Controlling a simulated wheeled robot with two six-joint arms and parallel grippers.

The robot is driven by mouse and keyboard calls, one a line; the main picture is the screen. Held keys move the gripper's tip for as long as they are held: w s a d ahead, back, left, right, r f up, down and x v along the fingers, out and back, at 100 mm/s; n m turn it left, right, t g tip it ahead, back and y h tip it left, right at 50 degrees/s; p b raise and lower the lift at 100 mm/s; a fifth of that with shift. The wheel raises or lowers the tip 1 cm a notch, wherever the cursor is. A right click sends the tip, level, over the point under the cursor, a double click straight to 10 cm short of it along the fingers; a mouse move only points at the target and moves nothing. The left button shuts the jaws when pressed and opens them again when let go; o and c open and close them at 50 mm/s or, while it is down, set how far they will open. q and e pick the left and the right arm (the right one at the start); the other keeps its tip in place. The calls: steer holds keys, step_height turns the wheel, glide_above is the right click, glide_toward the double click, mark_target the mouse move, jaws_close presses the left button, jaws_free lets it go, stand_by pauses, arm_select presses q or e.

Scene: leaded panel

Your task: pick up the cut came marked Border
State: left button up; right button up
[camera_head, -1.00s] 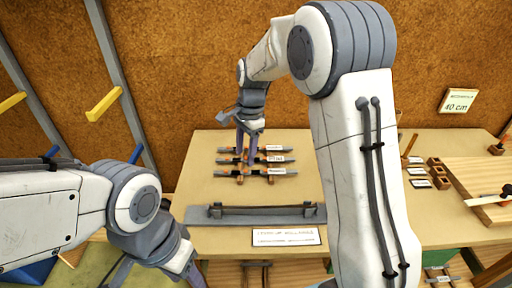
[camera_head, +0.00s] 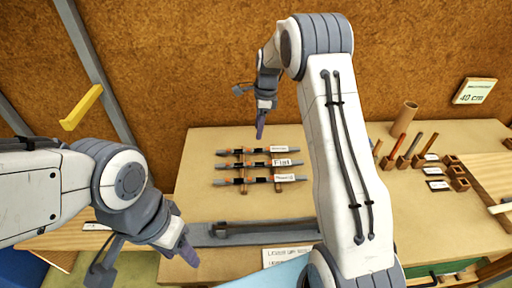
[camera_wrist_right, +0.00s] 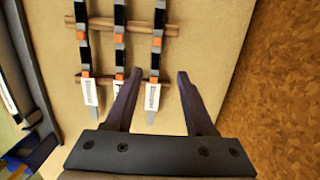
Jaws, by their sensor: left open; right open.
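Three grey cames with black and orange bands lie side by side across two wooden bars: a back came (camera_head: 233,152), a middle came (camera_head: 228,167) and a front came (camera_head: 222,182). Each has a white label at its right end. The middle label looks like "Flat"; I cannot read which one says Border. My right gripper (camera_head: 261,131) is open and empty, above and behind the back came. In the right wrist view its fingers (camera_wrist_right: 154,76) straddle the line of the back came's labelled end (camera_wrist_right: 152,97). My left gripper (camera_head: 183,252) hangs open and empty at the table's front left.
A grey bar (camera_head: 200,234) lies in front of the cames, with a white sign (camera_head: 288,257) before it. At right stand several tools, small wooden blocks (camera_head: 457,172) and a cardboard tube (camera_head: 404,119). A cork wall (camera_head: 200,70) rises behind the table.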

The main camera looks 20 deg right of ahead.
mark_target(258, 150)
steer(key=f, duration=0.2)
steer(key=f+p, duration=0.1)
steer(key=f, duration=0.1)
steer(key=s+f+p, duration=0.1)
steer(key=f, duration=0.2)
steer(key=shift+w+f, duration=0.1)
steer(key=shift+f, duration=0.25)
steer(key=shift+c, duration=0.3)
jaws_close()
